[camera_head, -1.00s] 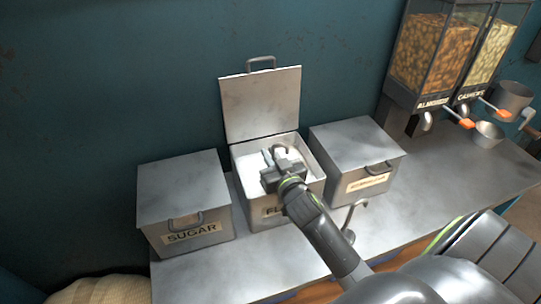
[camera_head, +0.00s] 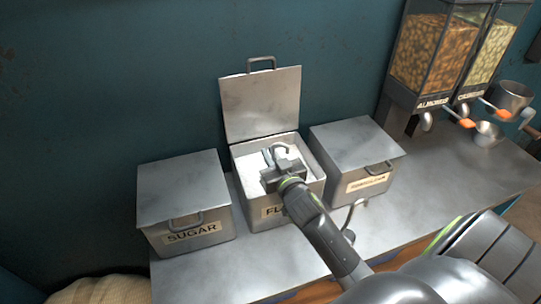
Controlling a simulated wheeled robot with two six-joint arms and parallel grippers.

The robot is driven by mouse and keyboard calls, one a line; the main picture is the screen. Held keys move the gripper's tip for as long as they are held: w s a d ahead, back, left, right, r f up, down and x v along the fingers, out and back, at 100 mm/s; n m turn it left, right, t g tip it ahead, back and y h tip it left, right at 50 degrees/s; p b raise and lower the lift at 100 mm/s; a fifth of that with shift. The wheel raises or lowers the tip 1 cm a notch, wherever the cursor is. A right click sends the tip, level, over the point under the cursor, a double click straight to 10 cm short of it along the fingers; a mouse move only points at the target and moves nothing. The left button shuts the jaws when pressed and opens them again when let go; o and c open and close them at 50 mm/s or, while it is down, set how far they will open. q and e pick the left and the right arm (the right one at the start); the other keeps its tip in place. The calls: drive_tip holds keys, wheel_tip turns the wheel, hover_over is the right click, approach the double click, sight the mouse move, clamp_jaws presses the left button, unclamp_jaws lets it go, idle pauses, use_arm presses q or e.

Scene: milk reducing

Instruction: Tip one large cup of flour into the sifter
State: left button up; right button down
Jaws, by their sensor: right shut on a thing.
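The open flour bin (camera_head: 314,196) stands in the middle of the counter with its lid (camera_head: 262,103) raised against the wall. White flour (camera_head: 250,163) fills it near the rim. My right gripper (camera_head: 276,158) reaches into the bin from the lower right. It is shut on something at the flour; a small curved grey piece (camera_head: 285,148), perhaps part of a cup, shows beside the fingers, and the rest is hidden. A metal cup-like vessel (camera_head: 514,96) stands at the far right; I cannot tell if it is the sifter. My left gripper is not in view.
A closed sugar bin (camera_head: 185,190) stands left and another closed labelled bin (camera_head: 357,150) stands right, both close to the flour bin. Nut dispensers (camera_head: 432,50) and a small metal bowl (camera_head: 488,134) stand at the right. The counter (camera_head: 440,170) is clear at right centre.

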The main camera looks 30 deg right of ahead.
drive_tip(key=shift+r, duration=0.15)
wheel_tip(320, 180, up, 16)
drive_tip(key=p, duration=1.5)
drive_tip(key=shift+r, duration=0.15)
